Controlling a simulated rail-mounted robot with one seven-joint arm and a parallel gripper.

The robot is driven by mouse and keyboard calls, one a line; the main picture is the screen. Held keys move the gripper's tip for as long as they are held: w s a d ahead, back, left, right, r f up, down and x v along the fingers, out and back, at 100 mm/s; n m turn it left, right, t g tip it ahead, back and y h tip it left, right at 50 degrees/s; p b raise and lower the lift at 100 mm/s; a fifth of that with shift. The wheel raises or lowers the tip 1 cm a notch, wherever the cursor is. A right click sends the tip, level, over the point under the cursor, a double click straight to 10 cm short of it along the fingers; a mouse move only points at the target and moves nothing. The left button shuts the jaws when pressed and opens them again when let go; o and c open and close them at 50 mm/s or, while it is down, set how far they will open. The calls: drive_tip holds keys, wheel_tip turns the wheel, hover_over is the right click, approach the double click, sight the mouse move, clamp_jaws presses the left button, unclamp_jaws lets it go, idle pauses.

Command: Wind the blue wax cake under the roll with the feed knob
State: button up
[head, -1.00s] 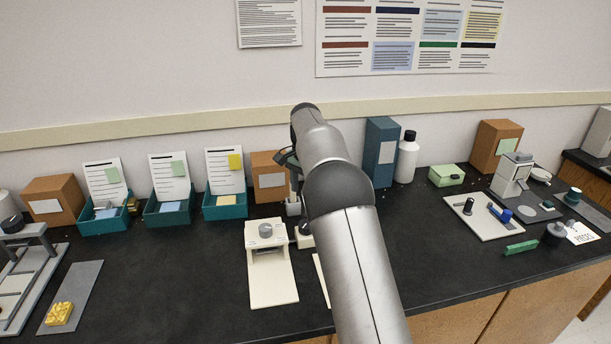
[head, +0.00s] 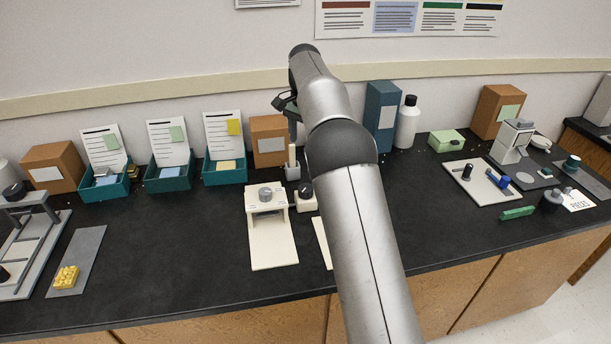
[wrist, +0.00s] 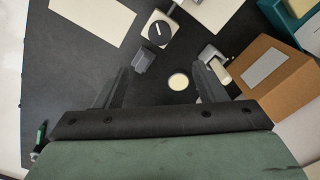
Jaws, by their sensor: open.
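A thin rod runs from this box toward the device. My gripper (wrist: 165,88) is open and empty, above the bench, with the knob beyond its fingers and not between them. In the head view its tip is partly hidden by my arm. I cannot make out a blue wax cake at the roll.
A grey block (wrist: 144,58) and a round cream disc (wrist: 178,82) lie below my fingers. A white rod in a grey holder (head: 292,173) stands near a brown box (head: 270,142). Teal bins (head: 168,178) line the back. Bare bench lies left of the device.

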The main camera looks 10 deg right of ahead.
drive_tip(key=n, duration=0.4)
drive_tip(key=n+p, duration=0.5)
drive_tip(key=n, duration=1.1)
approach(306, 187)
wheel_tip(306, 187, down, 9)
drive_tip(key=shift+s+a+f, duration=0.1)
drive_tip(key=shift+c, duration=0.2)
drive_tip(key=c, duration=0.9)
